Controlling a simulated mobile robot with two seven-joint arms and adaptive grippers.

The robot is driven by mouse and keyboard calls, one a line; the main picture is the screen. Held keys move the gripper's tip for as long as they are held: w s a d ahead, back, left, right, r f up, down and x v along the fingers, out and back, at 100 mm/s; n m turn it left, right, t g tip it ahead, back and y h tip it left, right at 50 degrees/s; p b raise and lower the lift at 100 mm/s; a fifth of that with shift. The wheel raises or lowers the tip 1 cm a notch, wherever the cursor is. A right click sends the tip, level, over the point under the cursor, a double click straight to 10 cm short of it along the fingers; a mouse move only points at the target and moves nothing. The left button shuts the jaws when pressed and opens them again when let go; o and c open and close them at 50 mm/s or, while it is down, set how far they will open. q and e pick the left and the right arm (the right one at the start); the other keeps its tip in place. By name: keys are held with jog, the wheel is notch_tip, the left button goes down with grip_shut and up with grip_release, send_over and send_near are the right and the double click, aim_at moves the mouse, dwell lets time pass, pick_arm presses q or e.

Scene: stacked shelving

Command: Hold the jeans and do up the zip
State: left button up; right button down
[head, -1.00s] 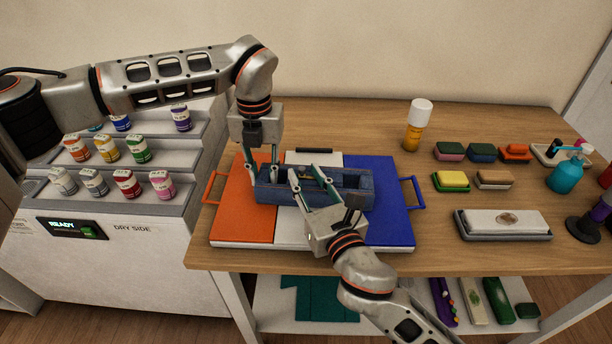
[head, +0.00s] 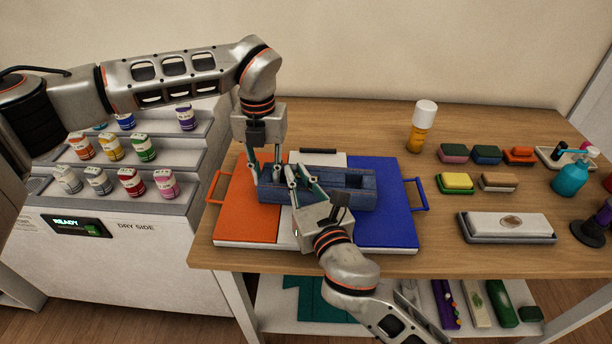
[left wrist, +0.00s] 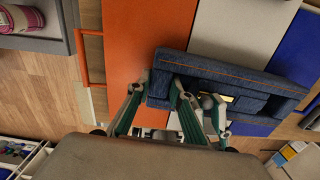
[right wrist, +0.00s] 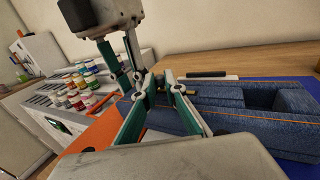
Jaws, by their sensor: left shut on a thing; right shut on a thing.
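The blue denim jeans piece (head: 335,190) lies as a box-like shape across the orange, white and blue board. It also shows in the left wrist view (left wrist: 225,72) and the right wrist view (right wrist: 235,120). My left gripper (head: 262,180) points down and is shut on the left end of the jeans. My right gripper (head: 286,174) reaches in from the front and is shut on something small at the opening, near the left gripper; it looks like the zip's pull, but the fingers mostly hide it. A small yellow-brass part (left wrist: 228,98) shows in the opening in the left wrist view.
The board's orange handle (head: 213,190) and blue handle (head: 418,194) stick out at its sides. Stepped shelves with jars (head: 130,183) are at left.

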jog(key=shift+s+a, duration=0.15)
jog(key=c, duration=2.1)
grip_release()
jog(key=shift+d, duration=0.2)
